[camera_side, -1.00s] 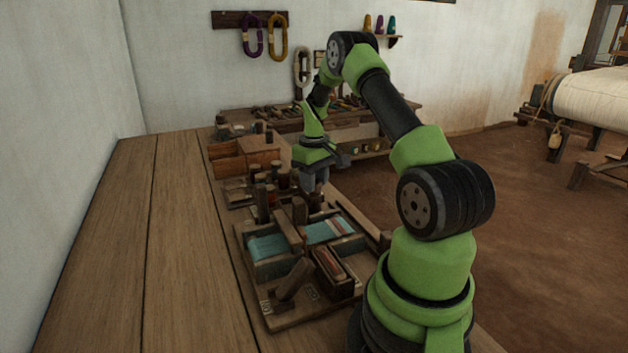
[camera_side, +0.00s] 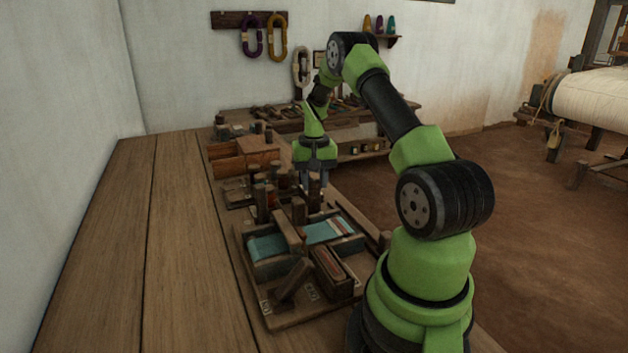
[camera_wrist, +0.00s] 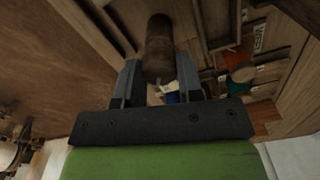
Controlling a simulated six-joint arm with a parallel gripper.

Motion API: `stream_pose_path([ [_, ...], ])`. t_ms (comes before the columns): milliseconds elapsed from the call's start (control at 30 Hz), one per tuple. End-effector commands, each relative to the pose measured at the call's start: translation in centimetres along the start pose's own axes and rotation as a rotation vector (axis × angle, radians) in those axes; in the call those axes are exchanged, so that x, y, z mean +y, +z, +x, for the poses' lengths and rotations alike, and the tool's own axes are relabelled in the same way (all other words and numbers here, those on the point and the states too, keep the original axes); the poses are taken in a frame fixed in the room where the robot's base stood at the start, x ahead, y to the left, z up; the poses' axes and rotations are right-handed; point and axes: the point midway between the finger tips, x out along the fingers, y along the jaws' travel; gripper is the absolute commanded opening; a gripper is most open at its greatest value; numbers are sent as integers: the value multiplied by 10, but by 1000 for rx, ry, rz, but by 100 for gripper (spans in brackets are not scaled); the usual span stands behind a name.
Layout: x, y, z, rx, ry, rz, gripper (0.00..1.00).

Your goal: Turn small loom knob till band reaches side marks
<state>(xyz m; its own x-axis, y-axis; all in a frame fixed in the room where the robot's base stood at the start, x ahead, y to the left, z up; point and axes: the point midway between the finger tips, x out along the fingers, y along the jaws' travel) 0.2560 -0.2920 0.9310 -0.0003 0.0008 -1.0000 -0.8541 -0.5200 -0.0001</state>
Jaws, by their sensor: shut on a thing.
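The small loom (camera_side: 275,318) stands on the bench in the side view. Its teal band (camera_side: 318,233) shows on both sides of a wooden crossbar, with red and pale stripes near its right end. I cannot make out the side marks. My gripper (camera_side: 314,184) points down at the loom's far right end, shut on a dark wooden knob (camera_side: 315,186). In the wrist view the round brown knob (camera_wrist: 158,48) stands between the two grey fingers of my gripper (camera_wrist: 160,82). The fingers hide part of it.
Several wooden posts (camera_side: 262,200) stand close to the left of my gripper. A wooden box (camera_side: 258,148) lies beyond, and a back bench holds small tools. The long bench surface (camera_side: 170,230) on the left is clear.

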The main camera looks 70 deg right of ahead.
Motion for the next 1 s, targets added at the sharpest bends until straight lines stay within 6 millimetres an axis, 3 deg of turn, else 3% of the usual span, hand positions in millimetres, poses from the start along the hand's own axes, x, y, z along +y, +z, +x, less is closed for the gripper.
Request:
stream_pose_path([
  [500,0,-1,-1,4,0,19,11],
  [533,0,-1,-1,4,0,18,41],
  [600,0,-1,-1,4,0,18,57],
  [1000,0,-1,-9,5,0,18,60],
])
